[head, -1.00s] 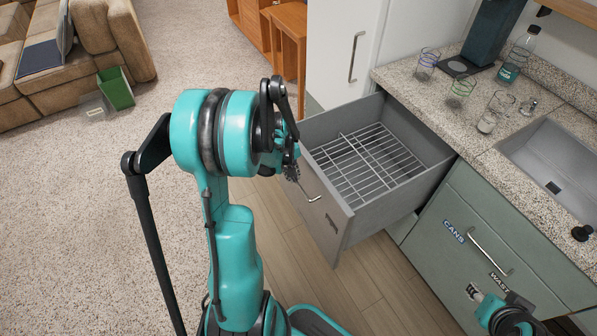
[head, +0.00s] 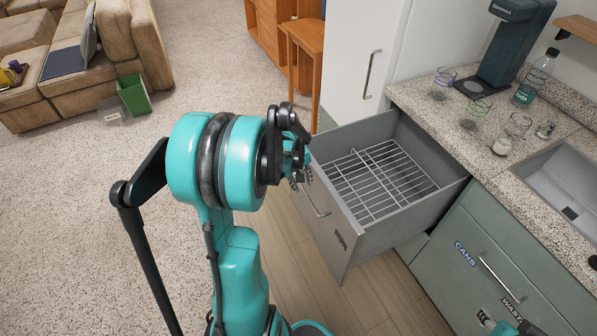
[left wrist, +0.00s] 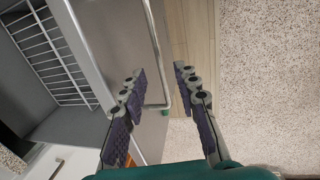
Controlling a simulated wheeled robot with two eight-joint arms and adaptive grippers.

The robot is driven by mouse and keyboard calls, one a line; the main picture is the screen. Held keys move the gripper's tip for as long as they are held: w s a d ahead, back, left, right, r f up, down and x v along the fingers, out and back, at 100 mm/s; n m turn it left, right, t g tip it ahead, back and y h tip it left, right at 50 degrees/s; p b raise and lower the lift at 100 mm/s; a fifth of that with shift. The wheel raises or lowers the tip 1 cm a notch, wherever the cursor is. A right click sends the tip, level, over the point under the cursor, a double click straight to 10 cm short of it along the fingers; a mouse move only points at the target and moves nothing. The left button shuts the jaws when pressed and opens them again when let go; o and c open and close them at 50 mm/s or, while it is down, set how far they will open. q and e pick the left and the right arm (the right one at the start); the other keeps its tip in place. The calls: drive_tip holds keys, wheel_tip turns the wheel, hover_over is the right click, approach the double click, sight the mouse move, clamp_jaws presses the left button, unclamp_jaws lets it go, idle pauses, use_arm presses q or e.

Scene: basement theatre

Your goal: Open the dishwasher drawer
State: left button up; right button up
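The grey dishwasher drawer (head: 345,238) stands pulled well out from under the counter in the head view, with a white wire rack (head: 385,180) inside. Its bar handle (head: 316,203) is on the front face. My left gripper (head: 301,178) is at the drawer front by the handle. In the left wrist view its two fingers (left wrist: 160,92) are apart, and the handle (left wrist: 160,62) runs in the gap seen between them; I cannot tell whether they touch it. Only a bit of my right arm shows at the bottom right edge, and its fingers cannot be made out.
A green cabinet front labelled CANS (head: 465,254) is right of the drawer. Above it, the speckled counter (head: 425,98) holds glasses, a bottle (head: 532,80) and a sink (head: 565,190). A white cabinet door (head: 352,60) is behind the drawer. Carpet on the left is mostly clear.

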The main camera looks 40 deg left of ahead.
use_arm(q)
wheel_tip(320, 180, up, 8)
drive_tip(key=s, duration=0.1)
drive_tip(key=shift+s+a+f, duration=0.15)
drive_tip(key=shift+s+a, duration=0.1)
drive_tip(key=shift+a, duration=0.05)
drive_tip(key=shift+d, duration=0.1)
